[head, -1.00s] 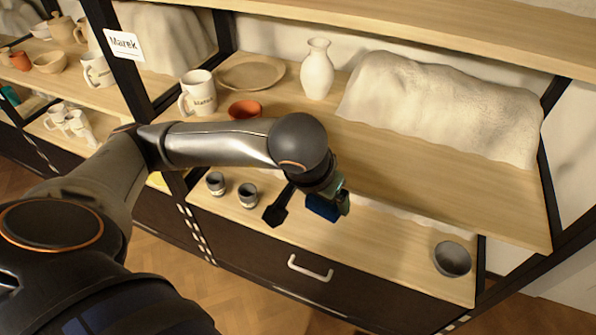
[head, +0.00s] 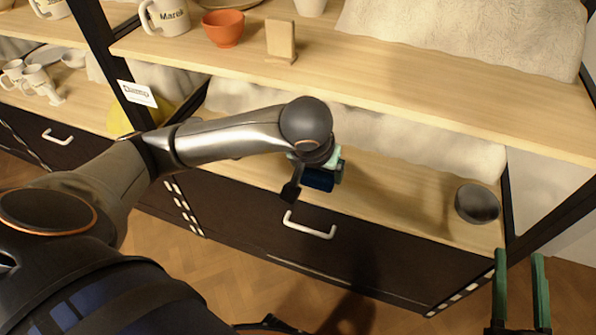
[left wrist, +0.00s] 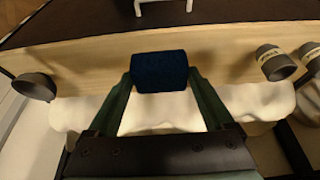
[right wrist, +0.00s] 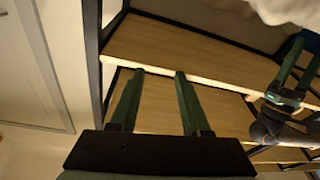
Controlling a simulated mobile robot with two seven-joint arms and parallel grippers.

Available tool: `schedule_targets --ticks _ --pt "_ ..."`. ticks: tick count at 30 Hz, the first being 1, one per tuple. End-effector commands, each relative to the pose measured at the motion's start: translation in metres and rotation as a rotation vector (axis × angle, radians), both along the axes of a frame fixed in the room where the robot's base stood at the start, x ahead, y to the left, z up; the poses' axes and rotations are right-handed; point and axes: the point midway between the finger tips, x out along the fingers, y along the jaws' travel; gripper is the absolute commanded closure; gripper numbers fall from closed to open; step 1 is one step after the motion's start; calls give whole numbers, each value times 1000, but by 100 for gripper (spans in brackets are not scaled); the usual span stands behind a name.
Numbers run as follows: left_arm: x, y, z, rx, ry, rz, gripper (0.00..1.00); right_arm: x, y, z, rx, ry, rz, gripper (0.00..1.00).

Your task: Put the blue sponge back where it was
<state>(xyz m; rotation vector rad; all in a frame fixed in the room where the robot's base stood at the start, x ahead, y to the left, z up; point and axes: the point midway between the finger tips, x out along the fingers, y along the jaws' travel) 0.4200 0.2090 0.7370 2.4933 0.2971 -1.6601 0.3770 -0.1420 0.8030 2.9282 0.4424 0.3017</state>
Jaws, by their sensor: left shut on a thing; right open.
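The blue sponge (head: 318,181) is gripped in my left gripper (head: 321,174), over the lower shelf (head: 405,190) near its front edge. In the left wrist view the dark blue sponge (left wrist: 160,70) sits between the two green fingertips, with the shelf board behind it. I cannot tell whether the sponge touches the board. My right gripper (head: 520,257) is open and empty at the lower right of the head view, in front of the shelf unit. In the right wrist view its fingers (right wrist: 160,74) are apart with nothing between them.
A grey bowl (head: 477,204) stands on the lower shelf to the right. Several cups, one here (left wrist: 275,62), stand on the other side. Shelf between sponge and bowl is clear.

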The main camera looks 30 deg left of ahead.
Motion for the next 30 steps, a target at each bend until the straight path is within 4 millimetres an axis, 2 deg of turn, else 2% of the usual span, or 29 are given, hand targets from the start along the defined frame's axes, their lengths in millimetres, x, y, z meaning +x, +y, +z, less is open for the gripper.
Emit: schedule_targets --ticks 1,6,12,15,25,26,30 --pt "6 14 -10 3 4 8 84 -2 1 11 1 -52 7 53" --pt "29 49 -28 2 3 7 84 -13 4 52 1 -230 35 53" --pt "43 67 -58 -1 2 1 84 -37 9 98 -1 -449 74 53" --pt "47 74 -68 0 1 0 84 -47 11 113 -2 -527 90 53" --pt "55 85 -83 0 1 0 84 -66 14 134 -4 -646 116 53" --pt "56 87 -86 0 1 0 84 -70 14 137 -5 -666 120 53" --pt "55 85 -111 -5 3 -3 84 -71 15 130 4 -671 128 53"
